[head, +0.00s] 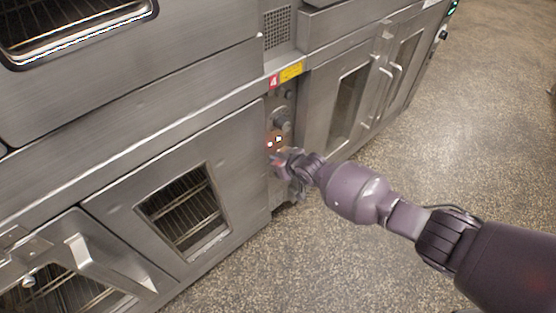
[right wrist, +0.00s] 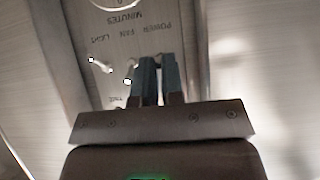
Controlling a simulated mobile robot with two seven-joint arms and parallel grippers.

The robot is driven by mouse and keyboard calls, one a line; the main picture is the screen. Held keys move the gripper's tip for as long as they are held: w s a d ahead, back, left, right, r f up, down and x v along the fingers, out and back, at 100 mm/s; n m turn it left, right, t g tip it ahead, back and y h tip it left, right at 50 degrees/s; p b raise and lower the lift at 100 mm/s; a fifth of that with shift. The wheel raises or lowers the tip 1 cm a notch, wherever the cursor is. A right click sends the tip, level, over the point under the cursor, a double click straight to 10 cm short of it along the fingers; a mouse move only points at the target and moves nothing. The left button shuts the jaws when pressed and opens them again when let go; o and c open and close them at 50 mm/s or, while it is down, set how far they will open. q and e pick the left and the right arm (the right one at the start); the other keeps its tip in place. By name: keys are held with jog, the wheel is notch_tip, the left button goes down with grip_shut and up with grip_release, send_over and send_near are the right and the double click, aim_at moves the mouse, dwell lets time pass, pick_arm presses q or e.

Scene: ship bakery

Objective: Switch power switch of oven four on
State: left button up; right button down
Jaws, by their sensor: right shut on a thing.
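Oven four's control panel (head: 283,108) is a narrow strip with knobs under a red "4" label (head: 273,81). My right gripper (head: 280,160) is at the lower part of this panel. The right wrist view shows the panel upside down, with POWER, FAN and LIGHT labels. There my right gripper's dark blue fingers (right wrist: 159,80) are close together below the POWER label, shut on the power switch, which they mostly hide. Two white-tipped switches (right wrist: 128,81) (right wrist: 93,60) show to the left of the fingers. My left gripper is not in view.
An oven door with a window (head: 185,215) is left of the panel. Another door with upright handles (head: 390,75) is to the right. A lower-left door (head: 95,260) has a protruding handle. The speckled floor (head: 460,130) on the right is clear.

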jog(key=c, duration=1.3)
grip_release()
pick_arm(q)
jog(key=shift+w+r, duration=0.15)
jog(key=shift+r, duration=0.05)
pick_arm(e)
jog(key=shift+o, duration=0.3)
pick_arm(q)
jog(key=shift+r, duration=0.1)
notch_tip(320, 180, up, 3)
jog(key=p, duration=0.4)
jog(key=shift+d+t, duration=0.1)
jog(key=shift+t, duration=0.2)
pick_arm(e)
jog(key=v, duration=1.1)
jog(key=shift+f, duration=0.1)
